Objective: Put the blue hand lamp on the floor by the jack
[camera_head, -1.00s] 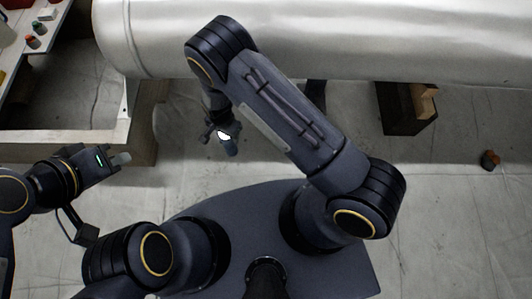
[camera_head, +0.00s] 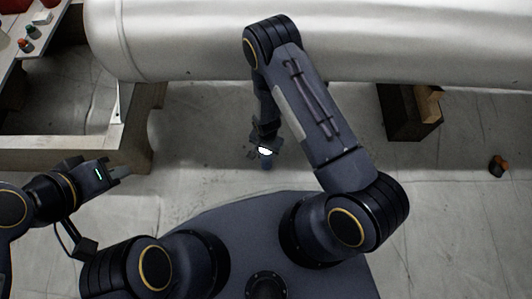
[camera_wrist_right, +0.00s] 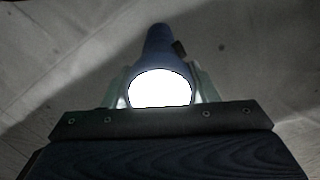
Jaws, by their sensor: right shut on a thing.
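The blue hand lamp (camera_head: 267,164) is in my right gripper (camera_head: 264,150), held below the arm near the middle of the head view, with a bright white lit face. In the right wrist view the lamp's blue body (camera_wrist_right: 158,42) points away, and its glowing face lies between the pale fingers (camera_wrist_right: 160,88). Whether it touches the floor cannot be told. My left gripper (camera_head: 118,172) is empty at the left, beside the wooden frame; its finger gap is unclear. A small dark thing with an orange part (camera_head: 498,166) stands on the floor at the right; I cannot tell whether it is the jack.
A large silver cylinder (camera_head: 330,40) spans the back. A dark block with a wooden piece (camera_head: 408,112) stands under it at right. A wooden frame (camera_head: 80,152) is at the left, with a table holding small items (camera_head: 28,38) behind.

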